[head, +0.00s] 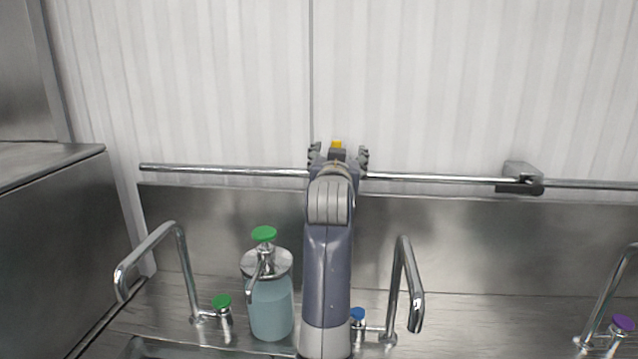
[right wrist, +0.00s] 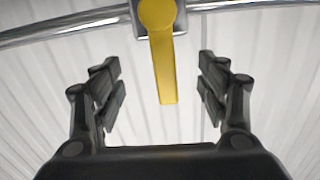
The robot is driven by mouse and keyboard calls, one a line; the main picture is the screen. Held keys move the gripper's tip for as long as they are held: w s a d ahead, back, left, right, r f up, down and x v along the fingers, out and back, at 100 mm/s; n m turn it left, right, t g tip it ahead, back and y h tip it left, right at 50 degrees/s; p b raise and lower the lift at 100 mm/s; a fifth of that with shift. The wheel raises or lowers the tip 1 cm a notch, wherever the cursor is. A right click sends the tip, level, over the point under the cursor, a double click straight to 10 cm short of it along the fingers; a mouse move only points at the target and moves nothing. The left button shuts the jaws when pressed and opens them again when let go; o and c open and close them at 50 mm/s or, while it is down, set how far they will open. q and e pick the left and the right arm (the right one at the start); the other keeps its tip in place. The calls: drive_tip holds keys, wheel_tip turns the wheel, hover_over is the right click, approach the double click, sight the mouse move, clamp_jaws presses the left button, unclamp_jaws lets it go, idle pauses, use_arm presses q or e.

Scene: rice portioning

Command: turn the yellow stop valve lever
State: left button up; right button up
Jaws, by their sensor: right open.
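The yellow stop valve lever (right wrist: 167,75) hangs straight down from its round hub on the wall pipe in the right wrist view. In the head view only a small yellow part (head: 337,144) shows above my gripper; the rest is hidden behind it. My right gripper (right wrist: 160,85) is open, with one finger on each side of the lever and clear gaps to both. In the head view the same gripper (head: 338,155) is raised in front of the pipe, its fingers spread. My left gripper is not in view.
A metal pipe (head: 230,169) runs along the white wall, with a grey bracket (head: 521,178) at right. Below are a soap bottle (head: 271,305) with a green top, a left faucet (head: 180,255), a middle faucet (head: 402,280) and small green, blue and purple knobs. A steel cabinet stands at left.

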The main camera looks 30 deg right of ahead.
drive_tip(key=shift+o, duration=0.6)
drive_tip(key=shift+a, duration=0.15)
drive_tip(key=v, duration=0.8)
drive_tip(key=shift+w+a+p, duration=0.1)
drive_tip(key=shift+p, duration=0.2)
